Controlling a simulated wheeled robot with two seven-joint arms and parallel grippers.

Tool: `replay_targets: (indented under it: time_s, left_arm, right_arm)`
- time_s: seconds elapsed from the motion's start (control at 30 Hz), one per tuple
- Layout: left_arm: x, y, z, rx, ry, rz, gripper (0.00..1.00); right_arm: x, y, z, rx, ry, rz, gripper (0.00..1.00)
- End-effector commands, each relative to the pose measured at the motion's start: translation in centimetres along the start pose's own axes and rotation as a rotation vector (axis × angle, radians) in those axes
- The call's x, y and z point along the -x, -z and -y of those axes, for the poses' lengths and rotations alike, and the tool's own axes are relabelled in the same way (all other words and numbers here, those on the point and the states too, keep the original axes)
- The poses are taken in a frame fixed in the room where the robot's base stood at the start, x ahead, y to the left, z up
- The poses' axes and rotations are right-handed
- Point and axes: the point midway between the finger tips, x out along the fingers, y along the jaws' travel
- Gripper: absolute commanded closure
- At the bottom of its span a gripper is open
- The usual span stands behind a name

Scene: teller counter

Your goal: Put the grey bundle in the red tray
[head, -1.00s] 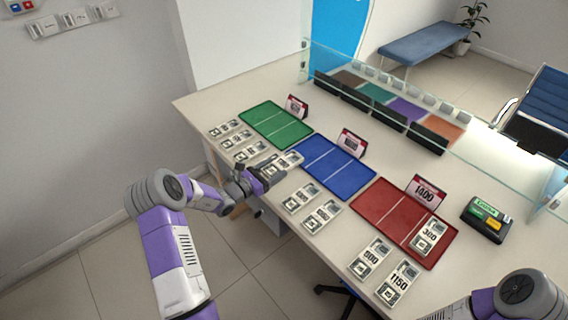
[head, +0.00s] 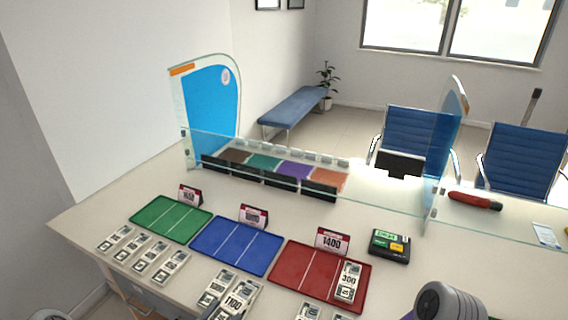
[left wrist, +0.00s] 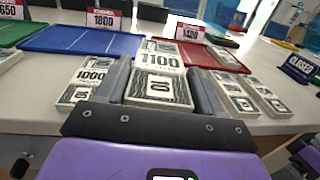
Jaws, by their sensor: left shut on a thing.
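The grey bundle marked 1100 (head: 238,298) is at the near edge of the counter, below the blue tray in the head view. In the left wrist view this bundle (left wrist: 158,82) lies between the two dark fingers of my left gripper (left wrist: 161,76), which is shut on it. I cannot tell whether it is clear of the counter. The red tray (head: 290,264) is to its right and holds a bundle marked 300 (head: 348,280) in its right part. The tray also shows beyond the held bundle in the left wrist view (left wrist: 194,57).
A bundle marked 1000 (head: 214,287) lies close beside the held one. The blue tray (head: 240,247) and green tray (head: 172,219) look empty. A 1400 sign (head: 332,241) stands behind the red tray. More bundles (head: 308,312) lie in front of it.

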Motion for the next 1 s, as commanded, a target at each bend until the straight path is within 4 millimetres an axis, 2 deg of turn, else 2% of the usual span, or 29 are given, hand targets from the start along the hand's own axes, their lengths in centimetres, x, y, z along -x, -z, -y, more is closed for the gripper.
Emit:
replay_targets:
  time_s: [0.2,0.27,0.37,0.47,0.6,0.8,0.9,1.0]
  left_arm:
    - [0.2,-0.1,0.5,-0.002,0.001,0.0,0.64]
    - [0.0,-0.1,0.0,-0.004,-0.001,0.002,0.64]
    - [-0.6,0.1,-1.7,-0.005,-0.006,0.008,0.64]
    - [-1.6,0.1,-4.8,-0.007,-0.017,0.015,0.64]
    - [-2.8,-0.2,-10.2,-0.007,-0.039,0.017,0.64]
    - [-3.6,-1.3,-17.0,-0.006,-0.076,0.008,0.64]
    - [-3.7,-1.9,-19.3,-0.006,-0.092,0.004,0.64]
    - [-3.7,-2.3,-20.6,-0.003,-0.102,0.001,0.64]
  right_arm:
    - [0.0,0.0,0.0,0.0,0.0,0.0,0.11]
    - [0.0,0.0,0.0,0.0,0.0,0.0,0.11]
    - [0.0,0.0,0.0,0.0,0.0,0.0,0.11]
    - [0.0,0.0,0.0,0.0,0.0,0.0,0.11]
    - [0.0,0.0,0.0,0.0,0.0,0.0,0.11]
    - [0.0,0.0,0.0,0.0,0.0,0.0,0.11]
    - [0.0,0.0,0.0,0.0,0.0,0.0,0.11]
    - [0.0,0.0,0.0,0.0,0.0,0.0,0.11]
